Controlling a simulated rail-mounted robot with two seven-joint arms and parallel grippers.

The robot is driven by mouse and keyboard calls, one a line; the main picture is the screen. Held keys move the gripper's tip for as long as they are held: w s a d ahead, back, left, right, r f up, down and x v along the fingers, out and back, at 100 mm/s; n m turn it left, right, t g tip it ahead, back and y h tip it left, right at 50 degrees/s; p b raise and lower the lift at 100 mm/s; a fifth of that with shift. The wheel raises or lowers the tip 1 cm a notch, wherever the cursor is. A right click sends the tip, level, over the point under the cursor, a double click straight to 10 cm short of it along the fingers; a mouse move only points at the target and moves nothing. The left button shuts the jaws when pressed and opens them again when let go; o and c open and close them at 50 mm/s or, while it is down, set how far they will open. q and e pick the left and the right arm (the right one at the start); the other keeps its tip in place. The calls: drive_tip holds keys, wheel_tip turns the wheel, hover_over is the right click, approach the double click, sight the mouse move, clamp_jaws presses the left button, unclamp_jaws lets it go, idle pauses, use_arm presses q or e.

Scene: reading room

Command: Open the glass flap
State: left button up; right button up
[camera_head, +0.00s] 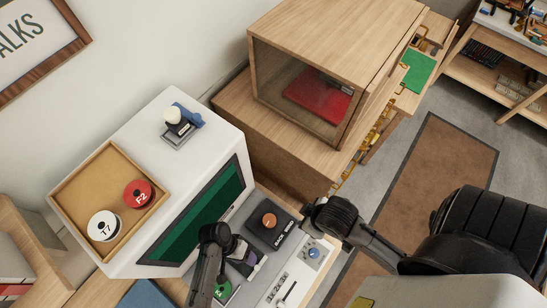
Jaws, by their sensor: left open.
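The glass flap (290,88) is the tinted pane on the front of a wooden cabinet (335,35), upper middle. It looks shut, lying flush in the cabinet front. Through it I see a red item (318,97), blurred by the glass. My right gripper is not in view.
A white machine with a green screen (212,215) stands left of the cabinet, a wooden tray (62,200) with two discs on top. Open drawers project right of the cabinet. A brown mat (435,165) covers the floor.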

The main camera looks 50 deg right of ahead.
use_arm(q)
drive_tip(key=s+d+r+b, duration=0.1)
drive_tip(key=s+d+r, duration=0.5)
drive_tip(key=d+r, duration=0.3)
drive_tip(key=shift+s+d+r+b, duration=0.2)
drive_tip(key=shift+d+r+b, duration=0.2)
drive_tip(key=shift+r, duration=0.15)
idle(0.3)
